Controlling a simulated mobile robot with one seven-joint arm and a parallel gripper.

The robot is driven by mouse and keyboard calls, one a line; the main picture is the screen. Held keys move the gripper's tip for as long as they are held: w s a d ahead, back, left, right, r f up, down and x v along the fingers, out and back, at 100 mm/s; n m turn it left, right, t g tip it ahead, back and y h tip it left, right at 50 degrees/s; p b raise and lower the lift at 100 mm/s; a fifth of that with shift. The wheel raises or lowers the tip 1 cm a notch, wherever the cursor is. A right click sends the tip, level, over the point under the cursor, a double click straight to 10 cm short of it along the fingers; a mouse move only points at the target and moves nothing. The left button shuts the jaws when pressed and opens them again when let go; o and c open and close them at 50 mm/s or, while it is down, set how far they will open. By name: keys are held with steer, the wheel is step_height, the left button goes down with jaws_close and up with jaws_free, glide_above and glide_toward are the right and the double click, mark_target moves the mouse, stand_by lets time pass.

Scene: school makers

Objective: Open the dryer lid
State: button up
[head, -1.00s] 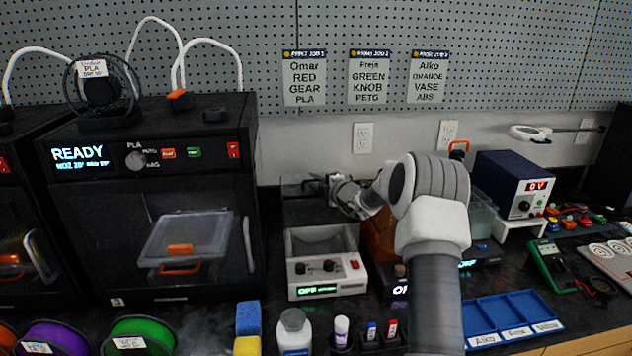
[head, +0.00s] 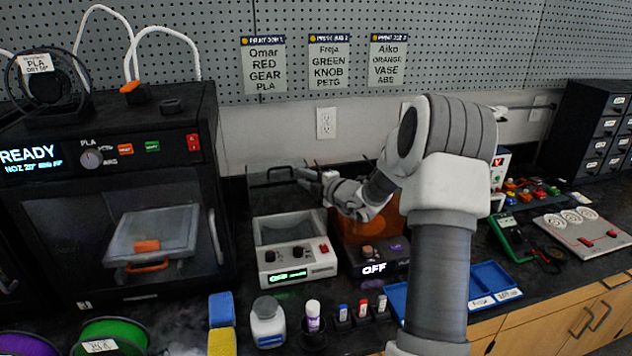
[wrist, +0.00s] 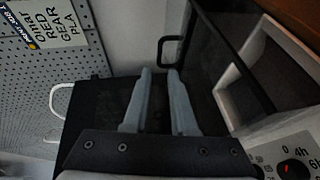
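The dryer (head: 297,269) is a pale box with knobs and a lit green "OFF" display, in the middle of the head view. Its pale rim and hollow inside show uncovered. A dark lid panel (head: 285,199) with a black handle (head: 279,173) extends behind the box, apparently swung back. In the wrist view, the handle (wrist: 168,51) shows just beyond my fingertips, and the dryer's rim (wrist: 232,96) is at right. My gripper (head: 306,177) is above the lid area behind the dryer. In the wrist view, my gripper (wrist: 160,72) has its fingers apart with nothing between them.
A black printer (head: 115,220) stands left of the dryer. An orange-sided box (head: 372,268), also showing "OFF", stands close at right. Bottles (head: 267,322) and sponges (head: 221,310) line the front. The pegboard wall (head: 210,60) is close behind.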

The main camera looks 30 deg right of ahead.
steer(key=v, duration=0.5)
stand_by(0.3)
